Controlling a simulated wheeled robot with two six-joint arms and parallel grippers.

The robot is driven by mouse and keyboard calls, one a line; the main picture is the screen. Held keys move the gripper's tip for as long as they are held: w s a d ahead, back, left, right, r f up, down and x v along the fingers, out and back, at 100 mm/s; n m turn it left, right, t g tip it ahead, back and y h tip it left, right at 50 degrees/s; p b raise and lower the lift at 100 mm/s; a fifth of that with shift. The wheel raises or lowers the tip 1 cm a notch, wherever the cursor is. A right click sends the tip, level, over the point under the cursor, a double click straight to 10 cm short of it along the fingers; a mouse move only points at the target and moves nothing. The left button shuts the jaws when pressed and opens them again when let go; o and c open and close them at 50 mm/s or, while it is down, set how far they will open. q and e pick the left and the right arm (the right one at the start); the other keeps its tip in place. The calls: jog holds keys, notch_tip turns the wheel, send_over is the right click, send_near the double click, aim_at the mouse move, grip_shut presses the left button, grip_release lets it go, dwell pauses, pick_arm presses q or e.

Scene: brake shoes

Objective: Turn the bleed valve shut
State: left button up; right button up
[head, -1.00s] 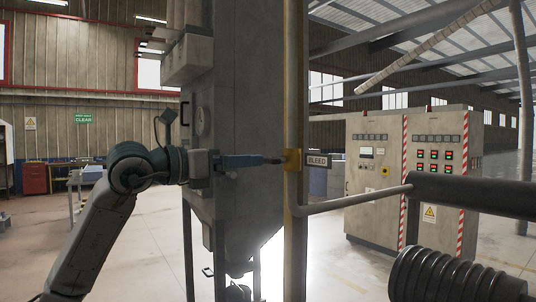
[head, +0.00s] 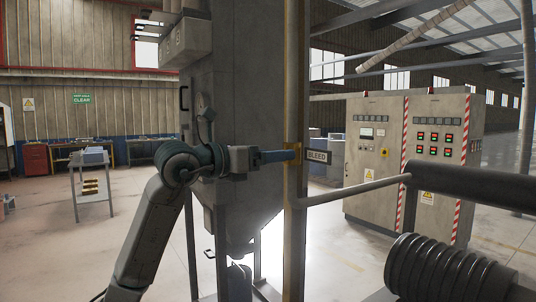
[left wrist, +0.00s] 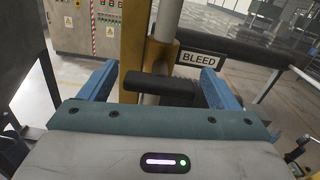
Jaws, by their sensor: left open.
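The bleed valve's black handle (left wrist: 160,89) lies crosswise in the left wrist view, in front of the yellow valve body (left wrist: 163,52) on a pale vertical pipe. My left gripper (left wrist: 158,76) is open, with one blue finger on each side of the handle. I cannot tell whether either finger touches it. In the head view my left gripper (head: 294,152) reaches the yellow post from the left and hides most of the valve. The BLEED sign (head: 317,156) is just right of it; it also shows in the left wrist view (left wrist: 198,59). My right gripper is not in view.
A large grey metal vessel (head: 245,110) stands behind my left arm. A thin pipe (head: 355,190) runs right from the post to a thick dark pipe (head: 470,195). A black ribbed part (head: 440,270) is at lower right. Control cabinets (head: 415,150) stand behind.

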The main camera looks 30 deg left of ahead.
pick_arm(q)
jog(key=c, duration=1)
jog(key=shift+m, duration=0.7)
jog(key=o, duration=1)
jog(key=shift+s, duration=0.1)
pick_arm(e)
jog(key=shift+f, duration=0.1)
pick_arm(q)
jog(key=shift+s+a, duration=0.15)
jog(key=shift+s, duration=0.05)
jog(key=b+v, duration=0.6)
jog(key=v, duration=0.4)
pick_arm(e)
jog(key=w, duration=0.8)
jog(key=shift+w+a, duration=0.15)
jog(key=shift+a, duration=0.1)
